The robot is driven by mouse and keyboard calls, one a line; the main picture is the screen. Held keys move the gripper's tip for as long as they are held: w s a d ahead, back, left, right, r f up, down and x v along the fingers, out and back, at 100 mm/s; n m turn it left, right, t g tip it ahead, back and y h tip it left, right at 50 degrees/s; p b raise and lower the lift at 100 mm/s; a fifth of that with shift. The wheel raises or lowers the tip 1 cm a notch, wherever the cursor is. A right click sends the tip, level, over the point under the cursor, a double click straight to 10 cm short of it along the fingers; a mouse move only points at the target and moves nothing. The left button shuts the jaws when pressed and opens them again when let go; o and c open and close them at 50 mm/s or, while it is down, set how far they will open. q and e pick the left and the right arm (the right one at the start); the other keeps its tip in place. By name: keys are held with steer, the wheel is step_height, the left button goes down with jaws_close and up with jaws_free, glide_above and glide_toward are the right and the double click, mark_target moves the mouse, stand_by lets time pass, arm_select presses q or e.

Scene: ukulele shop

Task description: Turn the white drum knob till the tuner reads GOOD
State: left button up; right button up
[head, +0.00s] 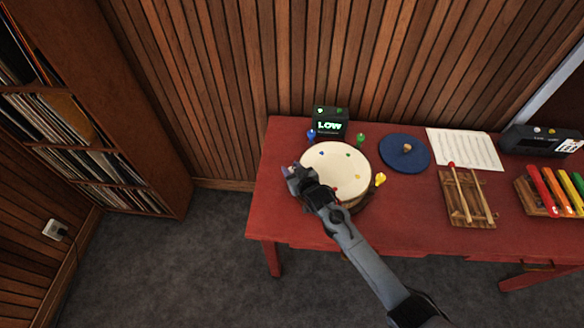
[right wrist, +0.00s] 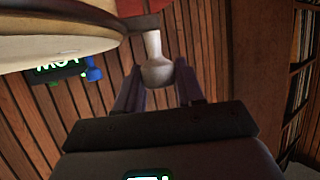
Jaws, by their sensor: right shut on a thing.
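The drum (head: 341,163) with a cream top stands on the left part of the red table. The tuner (head: 331,121) behind it is a dark box whose green display reads LOW; it also shows, tilted, in the right wrist view (right wrist: 60,70). The white knob (right wrist: 156,68) sticks out from the drum's side in the right wrist view. My right gripper (head: 291,171) is at the drum's left side, shut on the white knob, with its fingers (right wrist: 158,92) on either side of it. In the head view the gripper mostly hides this knob. My left gripper is not in view.
Blue (head: 311,134), green (head: 360,139) and yellow (head: 380,179) knobs stick out around the drum. A blue disc (head: 394,148), a paper sheet (head: 466,150) and a wooden board with sticks (head: 484,208) lie to the right. The table's left front corner is clear.

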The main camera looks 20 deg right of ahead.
steer(key=shift+a+m+h, duration=0.1)
steer(key=shift+m+h, duration=1)
steer(key=shift+h, duration=0.1)
steer(key=shift+m+h, duration=0.6)
steer(key=shift+h, duration=0.2)
steer(key=o, duration=1)
steer(key=shift+c, duration=0.2)
steer(key=shift+s, duration=0.1)
